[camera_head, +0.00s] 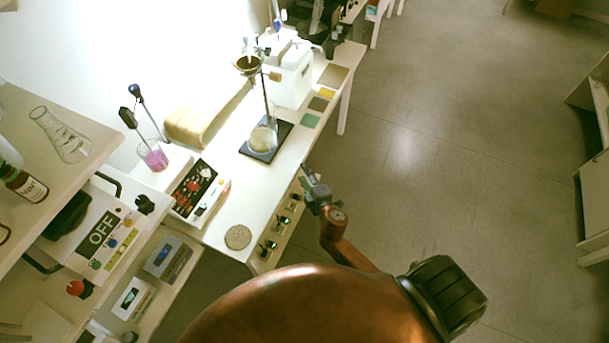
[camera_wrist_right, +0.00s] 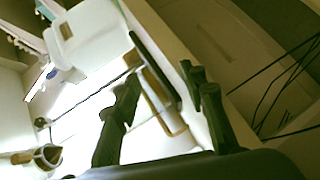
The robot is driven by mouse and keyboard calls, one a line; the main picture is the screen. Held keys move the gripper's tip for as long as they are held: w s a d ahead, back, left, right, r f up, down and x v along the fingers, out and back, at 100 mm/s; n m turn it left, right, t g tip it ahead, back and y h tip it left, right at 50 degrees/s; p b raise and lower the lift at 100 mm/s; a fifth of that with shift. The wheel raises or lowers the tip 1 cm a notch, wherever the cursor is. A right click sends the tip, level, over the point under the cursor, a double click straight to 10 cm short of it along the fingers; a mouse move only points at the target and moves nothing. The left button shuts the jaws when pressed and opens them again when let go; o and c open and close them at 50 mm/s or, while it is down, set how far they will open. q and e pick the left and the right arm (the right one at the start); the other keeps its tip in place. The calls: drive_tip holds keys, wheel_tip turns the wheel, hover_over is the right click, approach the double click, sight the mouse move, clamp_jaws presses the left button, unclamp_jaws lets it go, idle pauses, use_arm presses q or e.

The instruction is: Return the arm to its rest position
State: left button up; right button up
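My right gripper (camera_head: 309,175) is beside the front edge of the white bench (camera_head: 222,232) in the head view, at the end of my copper-coloured right arm (camera_head: 345,247). It looks small there, and I cannot tell whether it touches the bench edge. In the right wrist view, the two dark fingers of this gripper (camera_wrist_right: 162,78) stand apart with nothing held between them. Pale surfaces and a tan loop-shaped thing (camera_wrist_right: 160,105) show behind the fingers. My left gripper is not in view.
The bench holds a flask (camera_head: 263,138) on a black stand, a control box (camera_head: 194,190) and a beaker with pink liquid (camera_head: 153,157). A brown bottle (camera_head: 24,184) stands on a left shelf. The floor (camera_head: 450,150) right of the bench is clear.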

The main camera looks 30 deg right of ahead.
idle(0.5)
drive_tip(key=s+d+f+m+g, duration=0.1)
drive_tip(key=s+f+m+g, duration=0.1)
drive_tip(key=s+f, duration=0.7)
drive_tip(key=s+d+f+m+g, duration=0.1)
drive_tip(key=s+f+m+g, duration=0.2)
drive_tip(key=f, duration=1)
drive_tip(key=s+d+f+m+g, duration=0.1)
drive_tip(key=s+d+f+g, duration=0.1)
drive_tip(key=s+f, duration=0.75)
drive_tip(key=s+f+m+g, duration=0.2)
drive_tip(key=s+f, duration=0.3)
drive_tip(key=s, duration=0.6)
drive_tip(key=s+a+f+m+g+y, duration=0.1)
drive_tip(key=s+f, duration=0.5)
drive_tip(key=s, duration=0.6)
drive_tip(key=s+a+f+m+g, duration=0.1)
drive_tip(key=s+f+m+g, duration=0.2)
drive_tip(key=s, duration=0.9)
wheel_tip(320, 180, down, 3)
drive_tip(key=shift+s+f+g+y, duration=0.2)
drive_tip(key=shift+g+y, duration=0.1)
drive_tip(key=shift+g, duration=0.1)
